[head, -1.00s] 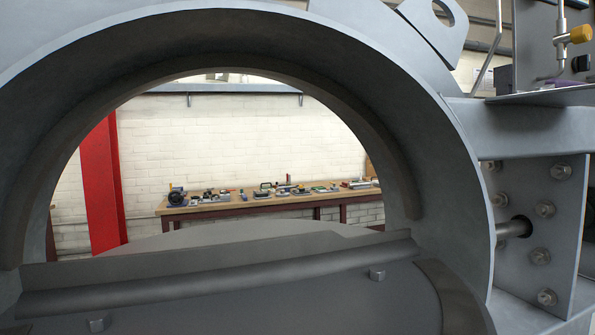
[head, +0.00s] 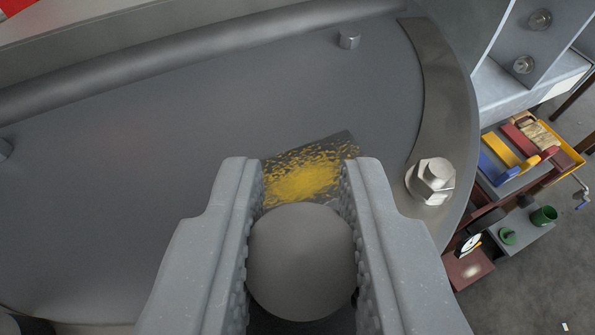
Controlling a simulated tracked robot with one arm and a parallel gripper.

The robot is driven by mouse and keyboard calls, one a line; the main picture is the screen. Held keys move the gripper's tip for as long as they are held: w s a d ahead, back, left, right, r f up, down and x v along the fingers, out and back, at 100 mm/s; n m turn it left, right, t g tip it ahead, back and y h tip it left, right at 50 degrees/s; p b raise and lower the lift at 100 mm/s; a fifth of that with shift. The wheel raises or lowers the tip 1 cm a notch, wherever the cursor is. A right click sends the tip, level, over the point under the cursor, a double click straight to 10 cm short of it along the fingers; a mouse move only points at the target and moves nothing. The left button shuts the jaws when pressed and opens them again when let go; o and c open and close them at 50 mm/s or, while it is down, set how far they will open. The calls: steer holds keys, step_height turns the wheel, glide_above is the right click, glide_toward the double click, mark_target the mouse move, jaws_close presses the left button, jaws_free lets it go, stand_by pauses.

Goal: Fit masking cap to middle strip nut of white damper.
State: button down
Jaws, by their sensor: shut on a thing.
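My gripper (head: 302,185) is in the lower middle of the head view, its two grey fingers shut on a smooth grey round cap (head: 300,265). The cap's underside is hidden. Beyond it lies the grey disc (head: 200,120) of a damper, which looks grey here rather than white. A curved metal strip (head: 440,95) runs along the disc's right edge. A bright hex nut on a washer (head: 434,178) sits on this strip, to the right of the right finger and apart from it. I cannot tell whether it is the middle nut.
A dark patch with yellow speckles (head: 305,170) lies on the disc just beyond the fingertips. Bolt heads (head: 349,40) and a shaft (head: 180,60) stand up from the disc. At right are a steel frame (head: 525,40), a tool cart (head: 520,160) and open floor (head: 565,260).

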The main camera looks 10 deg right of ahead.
steer(key=shift+a, duration=0.85)
steer(key=shift+a+f, duration=0.1)
steer(key=shift+a, duration=0.25)
steer(key=shift+s+n+y+b, duration=0.2)
steer(key=shift+n+y+b, duration=0.1)
steer(key=shift+b, duration=0.2)
steer(key=shift+s+d+f+b, duration=0.15)
steer(key=shift+f+b, duration=1.15)
steer(key=shift+f, duration=0.9)
